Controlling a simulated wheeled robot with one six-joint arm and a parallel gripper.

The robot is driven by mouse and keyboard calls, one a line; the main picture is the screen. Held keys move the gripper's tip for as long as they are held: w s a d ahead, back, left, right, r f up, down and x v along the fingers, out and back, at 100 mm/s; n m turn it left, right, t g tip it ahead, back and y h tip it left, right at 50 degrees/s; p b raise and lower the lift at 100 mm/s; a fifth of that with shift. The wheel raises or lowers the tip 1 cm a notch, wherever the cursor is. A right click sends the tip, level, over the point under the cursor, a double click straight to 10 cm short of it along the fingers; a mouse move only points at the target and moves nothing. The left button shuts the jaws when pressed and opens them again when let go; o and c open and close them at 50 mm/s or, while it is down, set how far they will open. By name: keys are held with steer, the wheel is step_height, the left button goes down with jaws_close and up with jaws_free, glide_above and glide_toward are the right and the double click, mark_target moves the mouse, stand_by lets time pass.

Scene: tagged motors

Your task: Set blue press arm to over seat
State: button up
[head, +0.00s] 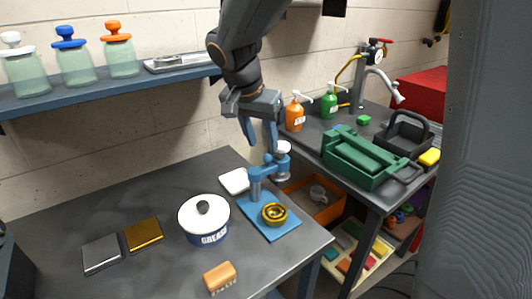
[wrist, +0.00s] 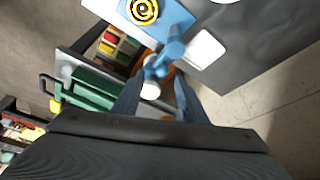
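The blue press stands on a blue base plate (head: 287,228) at the table's right corner. Its post (head: 256,188) is upright. Its press arm (head: 270,169) points to the back right, away from the seat, with a pale cylindrical head (head: 283,148) at its end. The seat, a yellow and black ring (head: 274,213), lies on the plate with nothing over it. My gripper (head: 262,147) is open, pointing down at the press arm. In the wrist view the press arm (wrist: 172,50) reaches between my fingers (wrist: 158,84); contact cannot be told.
A white pot marked grease (head: 204,218), an orange block (head: 220,277), two flat plates (head: 143,235) and a white pad (head: 235,182) share the table. An orange bin (head: 312,203) sits beyond its right edge. A green toolbox (head: 357,160) stands on the right bench.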

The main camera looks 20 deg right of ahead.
mark_target(267, 156)
steer(key=shift+m, duration=0.4)
steer(key=x, duration=0.3)
steer(key=w+p+x, duration=0.1)
steer(key=x, duration=0.3)
steer(key=shift+w+d+r, duration=0.1)
steer(key=shift+d+r, duration=0.05)
jaws_close()
